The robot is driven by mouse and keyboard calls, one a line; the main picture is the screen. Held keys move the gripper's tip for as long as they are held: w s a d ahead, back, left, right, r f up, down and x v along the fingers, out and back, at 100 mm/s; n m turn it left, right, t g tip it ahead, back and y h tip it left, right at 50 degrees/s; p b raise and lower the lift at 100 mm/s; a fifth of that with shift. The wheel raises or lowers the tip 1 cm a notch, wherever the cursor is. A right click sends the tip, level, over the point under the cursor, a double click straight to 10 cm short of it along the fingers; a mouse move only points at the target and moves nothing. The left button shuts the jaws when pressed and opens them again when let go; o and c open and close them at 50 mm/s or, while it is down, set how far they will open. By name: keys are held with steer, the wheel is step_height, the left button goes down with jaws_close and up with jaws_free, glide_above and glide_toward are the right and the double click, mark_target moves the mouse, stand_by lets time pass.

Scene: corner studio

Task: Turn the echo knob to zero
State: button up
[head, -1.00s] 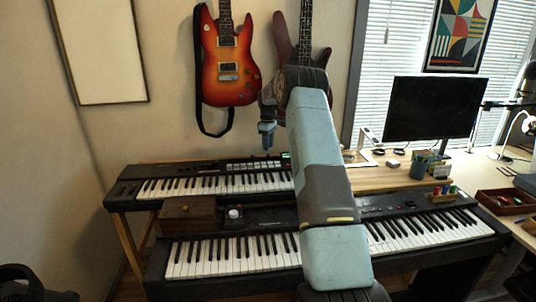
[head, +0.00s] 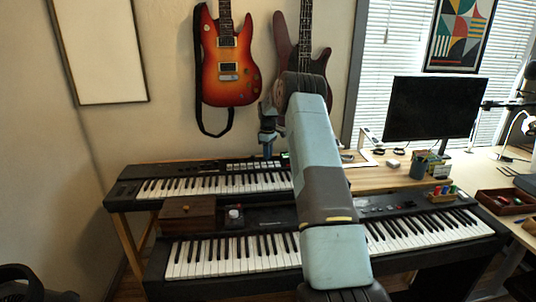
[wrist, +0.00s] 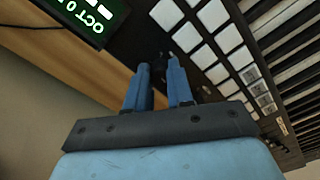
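My gripper (head: 268,156) points down over the back panel of the upper keyboard (head: 190,168), close to its small green display (head: 285,157). In the wrist view the two blue fingers (wrist: 159,72) are apart, with a gap between them. A small dark shape (wrist: 158,68), possibly a knob, shows at the gap; I cannot tell whether the fingers touch it. No echo label is readable. A pale round knob (head: 235,212) shows on a dark unit above the lower keyboard.
White square pads (wrist: 208,55) and keys (wrist: 295,60) lie right of the fingers. Guitars (head: 229,60) hang on the wall behind. A monitor (head: 432,108) stands at right.

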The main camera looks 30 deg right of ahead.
jaws_close()
steer(key=shift+n, duration=0.3)
steer(key=n, duration=0.5)
steer(key=shift+r, duration=0.1)
steer(key=n, duration=0.6)
steer(key=shift+d, duration=0.1)
steer(key=shift+w+r, duration=0.1)
stand_by(0.3)
steer(key=shift+o, duration=1.9)
jaws_free()
steer(key=shift+o, duration=0.4)
